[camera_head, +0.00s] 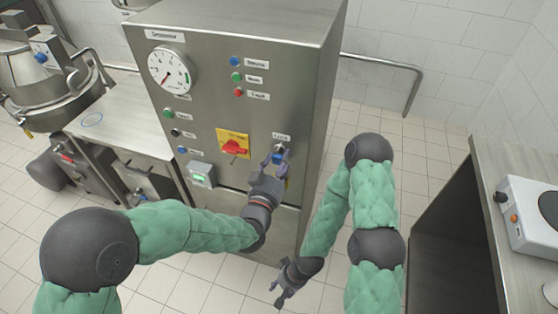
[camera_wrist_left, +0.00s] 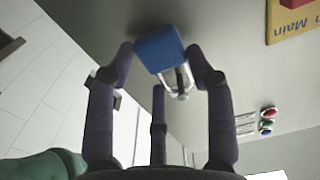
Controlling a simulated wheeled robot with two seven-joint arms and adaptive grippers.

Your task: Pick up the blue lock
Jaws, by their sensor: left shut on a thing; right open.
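The blue lock (camera_head: 279,157) is at the lower right of the steel cabinet's front, below a small label. In the left wrist view it shows as a blue body (camera_wrist_left: 158,49) with a silver shackle, close to the cabinet face. My left gripper (camera_head: 274,165) is shut on the lock, with fingers (camera_wrist_left: 163,70) on either side of its body. Whether the shackle is still hooked on the cabinet I cannot tell. My right gripper (camera_head: 281,289) is open and empty, low in front of the cabinet.
The steel cabinet (camera_head: 270,45) carries a gauge (camera_head: 172,69), several buttons, and a red switch on a yellow plate (camera_head: 233,146) left of the lock. A bench (camera_head: 500,160) with a white appliance (camera_head: 530,212) stands at right. Tiled floor (camera_head: 436,150) is free between cabinet and bench.

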